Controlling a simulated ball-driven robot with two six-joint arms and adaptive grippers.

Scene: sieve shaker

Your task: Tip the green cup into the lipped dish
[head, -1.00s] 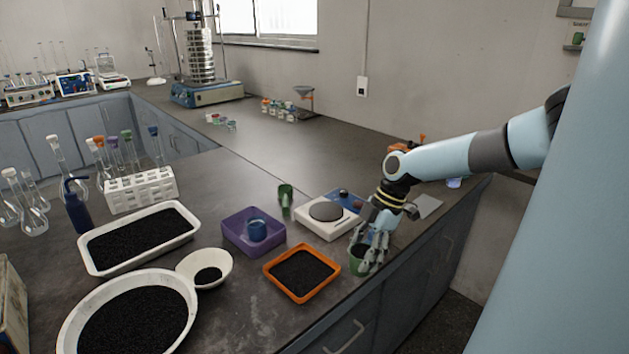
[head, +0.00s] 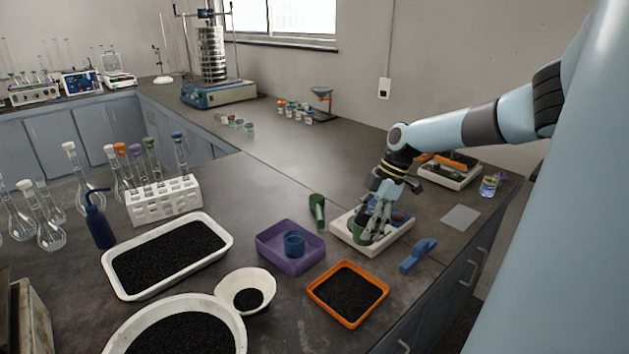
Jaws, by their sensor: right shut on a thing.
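My right gripper (head: 374,226) is shut on the green cup (head: 361,232). The cup looks upright, and the fingers hide part of it and its contents. Gripper and cup are in front of the white balance (head: 378,250) in the picture; I cannot tell how high above it they are. A small round white dish (head: 228,287) with a drawn-out lip holds a little black granular material. My left gripper is not in view.
Between cup and dish are a purple tray (head: 264,246) with a blue cup (head: 294,243) and an orange tray (head: 378,306) of black grains. A green scoop (head: 317,209) lies behind, a blue one (head: 418,255) right. White trays (head: 112,280) of grains stand left.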

